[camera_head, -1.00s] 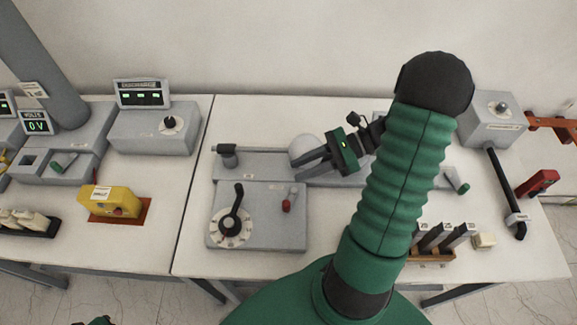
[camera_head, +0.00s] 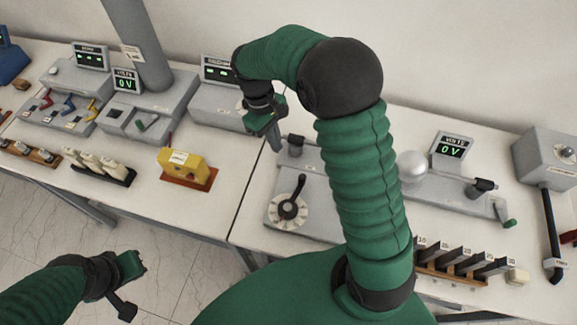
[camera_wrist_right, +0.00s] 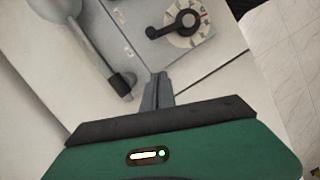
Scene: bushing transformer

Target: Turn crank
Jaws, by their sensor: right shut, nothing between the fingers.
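A grey unit with a dial and black lever (camera_head: 291,204) stands on the right table. The dial and lever also show in the wrist view (camera_wrist_right: 181,27). A crank with a green handle (camera_head: 509,222) is at that apparatus's right end. My right gripper (camera_head: 276,145) is shut and empty above the gap between the tables, left of the dial unit. Its fingers touch each other in the wrist view (camera_wrist_right: 157,88). My left gripper (camera_head: 132,268) hangs at the lower left over the floor; its fingers are unclear.
A silver sphere (camera_head: 412,167) and a volt display (camera_head: 452,146) stand behind my right arm, which hides part of the apparatus. A yellow block (camera_head: 185,163) sits on the left table. Dark plates in a rack (camera_head: 465,263) stand at the front right.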

